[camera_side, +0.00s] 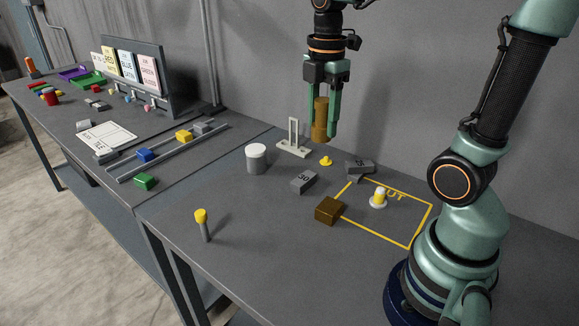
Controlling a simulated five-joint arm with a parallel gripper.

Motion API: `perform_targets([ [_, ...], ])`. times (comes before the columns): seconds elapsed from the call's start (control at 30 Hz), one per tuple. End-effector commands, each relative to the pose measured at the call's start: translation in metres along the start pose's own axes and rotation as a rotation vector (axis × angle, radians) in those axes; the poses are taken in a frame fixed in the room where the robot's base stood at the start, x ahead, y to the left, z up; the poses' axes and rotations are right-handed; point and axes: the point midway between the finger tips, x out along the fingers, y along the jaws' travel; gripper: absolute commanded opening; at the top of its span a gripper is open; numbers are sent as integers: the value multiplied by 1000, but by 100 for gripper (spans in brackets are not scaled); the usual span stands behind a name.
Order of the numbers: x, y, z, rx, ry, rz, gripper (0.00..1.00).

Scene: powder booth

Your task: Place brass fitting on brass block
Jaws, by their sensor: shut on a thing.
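The brass fitting (320,117) is a brass-coloured upright cylinder. My gripper (322,124) is shut on it, with a green finger on each side, and holds it above the rear part of the table. The brass block (328,210) is a dark brown-gold block on the table, at the left corner of the yellow outlined area. Its visible top is bare. My gripper is above and behind the block in the picture, apart from it.
A grey block marked 30 (304,182), other grey blocks (359,168), a white-topped cylinder (256,159), a white stand (293,142) and a yellow-topped post (203,224) stand nearby. A white-and-yellow piece (379,197) stands inside the yellow outline (424,225).

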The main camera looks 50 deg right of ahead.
Motion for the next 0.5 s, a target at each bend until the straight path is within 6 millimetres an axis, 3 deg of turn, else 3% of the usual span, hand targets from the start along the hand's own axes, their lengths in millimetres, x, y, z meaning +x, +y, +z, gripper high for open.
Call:
perform_targets([
  [0.1,-5,-6,24,4,0,1,0],
  [0.27,-4,-9,36,-1,0,0,0],
  [0.37,9,-10,38,-3,0,-5,0],
  [0.5,41,-11,37,-4,1,-8,0],
])
